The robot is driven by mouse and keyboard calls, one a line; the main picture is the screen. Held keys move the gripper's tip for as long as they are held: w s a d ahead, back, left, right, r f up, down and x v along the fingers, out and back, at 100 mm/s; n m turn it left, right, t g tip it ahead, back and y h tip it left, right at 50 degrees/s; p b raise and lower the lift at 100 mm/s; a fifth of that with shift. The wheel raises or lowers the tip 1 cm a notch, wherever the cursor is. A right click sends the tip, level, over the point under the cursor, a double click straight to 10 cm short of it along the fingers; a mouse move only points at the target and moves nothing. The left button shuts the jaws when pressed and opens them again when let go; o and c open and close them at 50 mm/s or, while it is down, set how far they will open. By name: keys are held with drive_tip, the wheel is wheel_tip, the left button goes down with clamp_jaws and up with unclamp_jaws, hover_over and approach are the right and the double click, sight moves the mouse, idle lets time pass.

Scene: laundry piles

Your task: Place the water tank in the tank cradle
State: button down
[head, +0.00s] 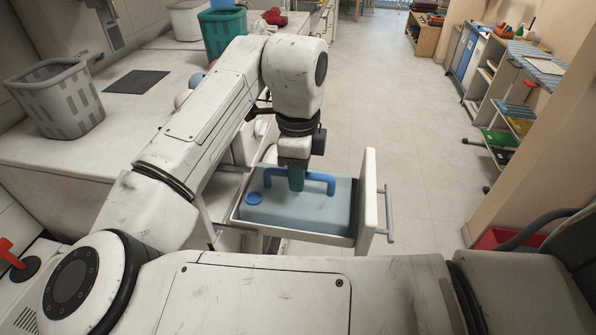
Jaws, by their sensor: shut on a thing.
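The water tank (310,210) is a translucent pale-blue box with a blue cap (254,198) and a blue handle (320,181) on top. It shows inside an open white drawer-like frame (367,200) with a bar handle on its right side, which appears to be the tank cradle. My gripper (297,183) points down with its green fingers shut on the tank's blue handle. The tank looks roughly level. Its underside is hidden, so I cannot tell whether it rests on the cradle's floor.
A white counter (150,115) on the left bears a grey basket (55,98), a dark mat (137,81) and a green basket (222,32). Shelves (505,100) stand along the right wall. A red bin (500,238) is at the lower right. The tiled floor between is clear.

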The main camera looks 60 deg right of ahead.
drive_tip(key=shift+f, duration=0.1)
drive_tip(key=c, duration=1)
unclamp_jaws()
wheel_tip(320, 180, up, 12)
drive_tip(key=shift+r, duration=0.15)
